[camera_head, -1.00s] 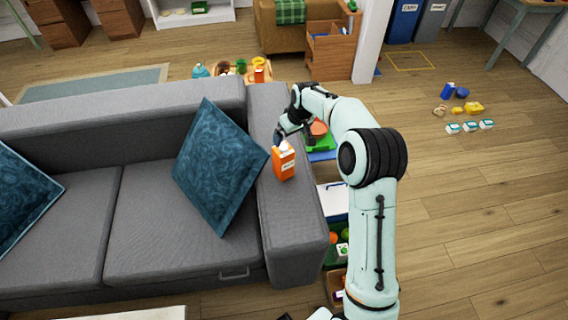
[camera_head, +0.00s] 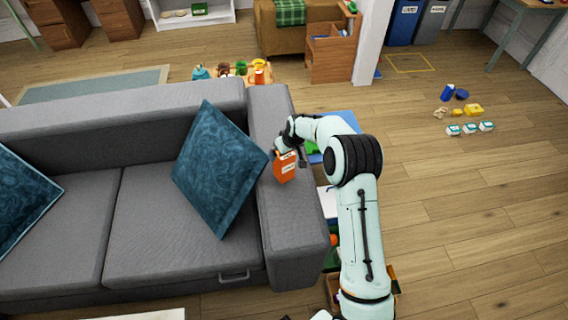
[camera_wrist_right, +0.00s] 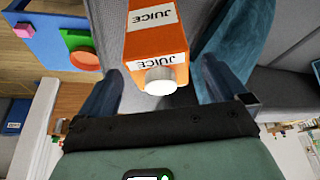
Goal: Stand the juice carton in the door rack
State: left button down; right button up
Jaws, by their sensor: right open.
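The orange juice carton (camera_head: 285,169) stands upright on the grey sofa's right armrest (camera_head: 296,235). In the right wrist view the carton (camera_wrist_right: 155,42) shows its white JUICE labels and white cap. My right gripper (camera_head: 289,152) is at the carton's top. Its jaws (camera_wrist_right: 160,75) are open, one finger on each side of the cap end, with gaps showing on both sides. In the head view the gripper covers the cap. My left gripper is not in view. I cannot make out a door rack in these frames.
A blue pillow (camera_head: 217,165) leans close to the carton's left. Boxes and a blue tray (camera_head: 340,122) sit on the floor right of the armrest, partly behind my arm. Small items (camera_head: 470,128) lie on the right floor. The wooden floor (camera_head: 460,220) there is mostly clear.

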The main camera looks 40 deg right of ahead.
jog(key=shift+x, duration=1.05)
jog(key=c, duration=1.5)
jog(key=shift+w+r, duration=0.1)
grip_shut()
jog(key=shift+r, duration=0.15)
